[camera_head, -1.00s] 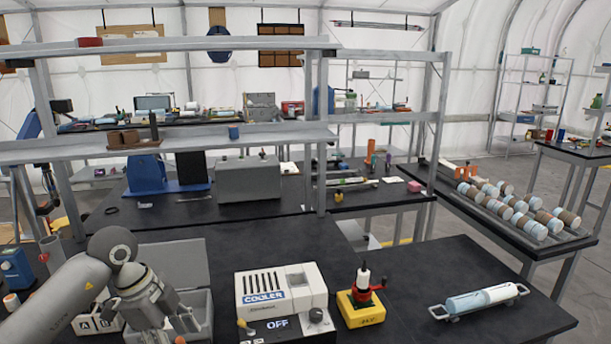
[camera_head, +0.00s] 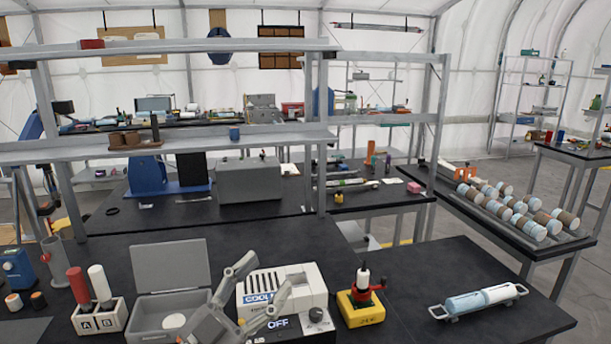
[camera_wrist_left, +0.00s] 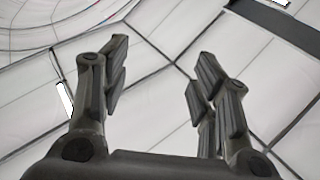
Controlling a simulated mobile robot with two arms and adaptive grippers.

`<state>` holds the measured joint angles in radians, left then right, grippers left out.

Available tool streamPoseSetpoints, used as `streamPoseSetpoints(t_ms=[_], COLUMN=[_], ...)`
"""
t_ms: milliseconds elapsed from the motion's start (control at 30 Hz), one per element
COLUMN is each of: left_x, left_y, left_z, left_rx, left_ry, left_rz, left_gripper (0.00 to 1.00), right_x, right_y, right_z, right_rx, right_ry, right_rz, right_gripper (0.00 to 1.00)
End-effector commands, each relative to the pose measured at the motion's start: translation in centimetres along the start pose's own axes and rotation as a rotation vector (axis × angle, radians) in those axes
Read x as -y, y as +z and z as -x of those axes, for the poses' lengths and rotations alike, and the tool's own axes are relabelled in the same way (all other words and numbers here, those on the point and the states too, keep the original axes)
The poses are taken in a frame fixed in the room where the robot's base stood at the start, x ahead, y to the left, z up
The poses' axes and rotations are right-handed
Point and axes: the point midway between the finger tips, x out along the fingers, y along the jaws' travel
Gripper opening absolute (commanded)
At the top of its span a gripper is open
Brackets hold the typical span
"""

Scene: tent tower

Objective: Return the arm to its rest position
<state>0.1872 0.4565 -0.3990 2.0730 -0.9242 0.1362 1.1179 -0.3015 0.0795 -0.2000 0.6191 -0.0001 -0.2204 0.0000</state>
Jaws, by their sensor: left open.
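My left gripper (camera_head: 268,272) rises from the bottom edge of the head view, its two fingers spread and pointing up, with nothing between them. It appears in front of the open grey box and the left part of the cooler. In the left wrist view the fingers (camera_wrist_left: 160,75) stand apart and empty against the white tent ceiling. Most of my left arm is out of the head view. My right gripper does not show.
A grey box (camera_head: 166,264) with raised lid and an A/B rack (camera_head: 98,318) holding red and white bottles stand front left. A white cooler (camera_head: 310,284) reads OFF. A yellow-based device (camera_head: 361,308) and a bottle carrier (camera_head: 480,300) stand right. Shelves (camera_head: 190,139) rise behind.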

Motion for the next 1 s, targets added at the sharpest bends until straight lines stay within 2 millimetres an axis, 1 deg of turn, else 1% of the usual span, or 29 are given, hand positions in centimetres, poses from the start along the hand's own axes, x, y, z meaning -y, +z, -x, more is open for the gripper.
streamPoseSetpoints(t_ms=[33,100,167,200,267,300,367,400,467,500,567,600,633,700,800,867,900,1000], left_x=[1.1,2.9,4.0,4.6,5.0,5.1,4.7,4.2,3.0,2.0,0.1,-1.4,-2.4,-4.9,-8.2,-10.1,-11.2,-14.0], left_y=[0.8,2.4,4.0,5.2,7.2,8.5,10.5,11.7,13.4,14.3,15.4,15.9,16.2,16.4,16.1,15.6,15.2,13.9], left_z=[1.0,2.7,4.6,6.0,8.4,10.2,13.1,15.1,18.3,20.5,23.8,25.9,27.3,30.4,34.0,35.8,36.9,39.5], left_rx=[0.042,0.121,0.206,0.271,0.380,0.461,0.587,0.677,0.817,0.914,1.057,1.149,1.213,1.349,1.509,1.591,1.641,1.752], left_ry=[-0.100,-0.234,-0.337,-0.399,-0.481,-0.527,-0.584,-0.611,-0.638,-0.646,-0.642,-0.629,-0.614,-0.573,-0.496,-0.444,-0.408,-0.312], left_rz=[0.028,0.053,0.077,0.092,0.118,0.135,0.164,0.185,0.217,0.240,0.277,0.302,0.319,0.361,0.416,0.448,0.468,0.519], left_gripper=[0.56,0.56,0.56,0.56,0.56,0.56,0.56,0.56,0.56,0.56,0.56,0.56,0.56,0.56,0.56,0.56,0.56,0.56], right_x=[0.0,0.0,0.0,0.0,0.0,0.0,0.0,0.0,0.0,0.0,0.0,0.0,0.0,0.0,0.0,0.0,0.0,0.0], right_y=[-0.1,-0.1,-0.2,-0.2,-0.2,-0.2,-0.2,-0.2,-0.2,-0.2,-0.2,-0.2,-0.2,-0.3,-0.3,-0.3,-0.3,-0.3], right_z=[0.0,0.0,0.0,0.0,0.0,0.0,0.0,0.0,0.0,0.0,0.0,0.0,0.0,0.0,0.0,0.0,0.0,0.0], right_rx=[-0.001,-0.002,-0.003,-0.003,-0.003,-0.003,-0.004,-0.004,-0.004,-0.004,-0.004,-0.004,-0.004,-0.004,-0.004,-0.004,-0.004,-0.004], right_ry=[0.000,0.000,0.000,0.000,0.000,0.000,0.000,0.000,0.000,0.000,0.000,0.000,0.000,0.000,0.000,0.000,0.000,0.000], right_rz=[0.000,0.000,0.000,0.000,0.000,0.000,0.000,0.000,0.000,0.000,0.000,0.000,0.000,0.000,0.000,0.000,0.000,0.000], right_gripper=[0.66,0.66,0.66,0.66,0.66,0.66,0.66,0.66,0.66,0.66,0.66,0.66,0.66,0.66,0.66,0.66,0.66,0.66])
